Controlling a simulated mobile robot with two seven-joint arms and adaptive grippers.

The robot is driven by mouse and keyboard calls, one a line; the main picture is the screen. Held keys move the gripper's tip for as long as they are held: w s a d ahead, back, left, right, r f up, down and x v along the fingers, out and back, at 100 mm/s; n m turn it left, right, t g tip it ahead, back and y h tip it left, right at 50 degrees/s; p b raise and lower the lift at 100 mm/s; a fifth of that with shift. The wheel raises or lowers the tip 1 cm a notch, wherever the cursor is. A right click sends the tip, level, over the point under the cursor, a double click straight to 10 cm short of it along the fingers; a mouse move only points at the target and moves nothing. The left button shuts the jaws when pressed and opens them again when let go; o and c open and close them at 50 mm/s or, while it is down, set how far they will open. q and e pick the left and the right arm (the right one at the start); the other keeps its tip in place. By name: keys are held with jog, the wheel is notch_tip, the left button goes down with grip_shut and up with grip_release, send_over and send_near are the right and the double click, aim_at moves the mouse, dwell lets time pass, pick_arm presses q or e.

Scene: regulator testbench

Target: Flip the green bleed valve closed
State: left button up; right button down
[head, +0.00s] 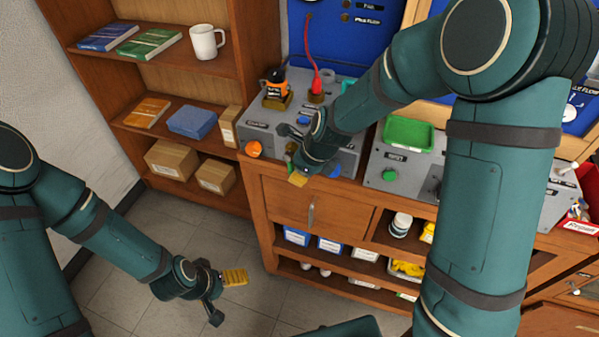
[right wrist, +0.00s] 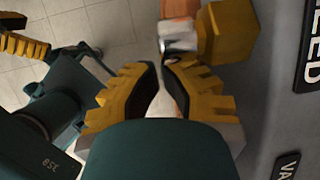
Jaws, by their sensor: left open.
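My right gripper (head: 298,168) is at the front of the left grey testbench panel (head: 345,158). Just beyond the right fingertip are a silver metal part (right wrist: 180,38) and a brass-coloured block (right wrist: 228,30). A label ending in "LEED" (right wrist: 308,50) is beside the block. I cannot make out the green bleed valve handle clearly; the gripper covers that area in the head view. My left gripper (head: 226,296) is open and empty above the floor, away from the bench.
An orange knob (head: 254,149) is at the panel's left front corner. Behind are a black-and-orange device (head: 277,84) and a red hose (head: 310,45). A green tray (head: 408,133) and a green button (head: 389,174) are to the right. A wooden shelf (head: 160,55) stands left.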

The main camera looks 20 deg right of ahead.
jog(key=shift+r, duration=0.15)
dwell(0.8)
jog(key=v, duration=1.1)
jog(key=shift+s+d+r, duration=0.15)
jog(key=shift+s+r, duration=0.05)
jog(key=shift+r, duration=0.15)
